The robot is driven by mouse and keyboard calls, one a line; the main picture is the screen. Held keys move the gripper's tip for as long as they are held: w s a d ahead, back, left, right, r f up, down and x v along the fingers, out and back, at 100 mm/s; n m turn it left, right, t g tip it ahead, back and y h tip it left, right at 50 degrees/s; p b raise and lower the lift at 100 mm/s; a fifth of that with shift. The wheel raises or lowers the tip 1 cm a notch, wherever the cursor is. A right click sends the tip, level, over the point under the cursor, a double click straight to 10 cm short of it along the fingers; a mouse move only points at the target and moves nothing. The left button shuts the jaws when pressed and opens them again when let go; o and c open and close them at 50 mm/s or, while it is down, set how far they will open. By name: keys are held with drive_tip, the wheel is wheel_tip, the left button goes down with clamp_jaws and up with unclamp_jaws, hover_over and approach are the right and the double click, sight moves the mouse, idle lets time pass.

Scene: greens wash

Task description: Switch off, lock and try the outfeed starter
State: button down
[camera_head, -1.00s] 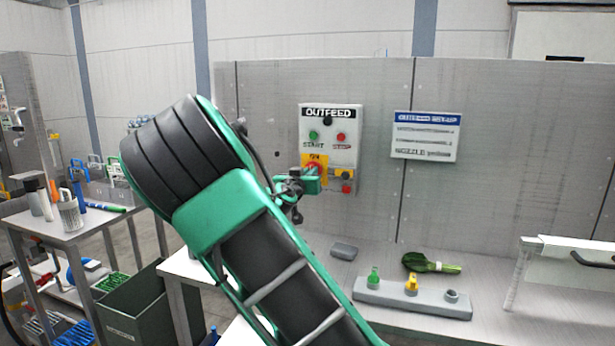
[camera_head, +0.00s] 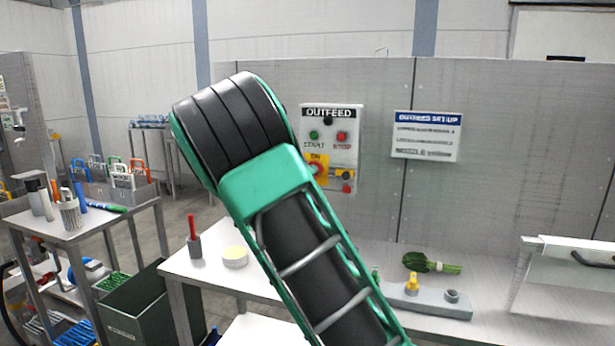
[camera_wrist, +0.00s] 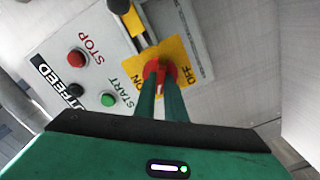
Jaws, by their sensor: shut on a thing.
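The OUTFEED starter box (camera_head: 345,115) hangs on the grey panel, with a green START button (camera_wrist: 108,100) and a red STOP button (camera_wrist: 77,58). Its red rotary handle (camera_wrist: 161,66) sits on a yellow ON/OFF plate (camera_wrist: 183,52). In the wrist view my gripper (camera_wrist: 160,79) is shut on this handle, one green finger on each side. I cannot tell exactly which mark the handle points at. In the head view my own arm hides the gripper. A yellow and black part (camera_head: 347,174) sits on the box right of the handle.
A bench below the panel holds a grey block (camera_head: 430,302) with a yellow nozzle (camera_head: 412,280) and bundled greens (camera_head: 432,263). A setup sign (camera_head: 427,136) hangs right of the box. A side cart at left carries a rack of coloured padlocks (camera_head: 125,180).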

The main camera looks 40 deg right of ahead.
drive_tip(key=shift+w+a+f+n, duration=0.1)
drive_tip(key=shift+n, duration=1.05)
drive_tip(key=shift+w+a+f+n, duration=0.1)
drive_tip(key=shift+a+n, duration=0.05)
drive_tip(key=shift+n, duration=1.05)
drive_tip(key=shift+w+a+f+n, duration=0.1)
drive_tip(key=shift+n, duration=1.05)
drive_tip(key=c, duration=1.9)
unclamp_jaws()
drive_tip(key=shift+o, duration=0.4)
drive_tip(key=shift+d, duration=0.1)
drive_tip(key=shift+s, duration=0.1)
drive_tip(key=v, duration=1)
drive_tip(key=shift+s+a, duration=0.2)
drive_tip(key=shift+a, duration=0.05)
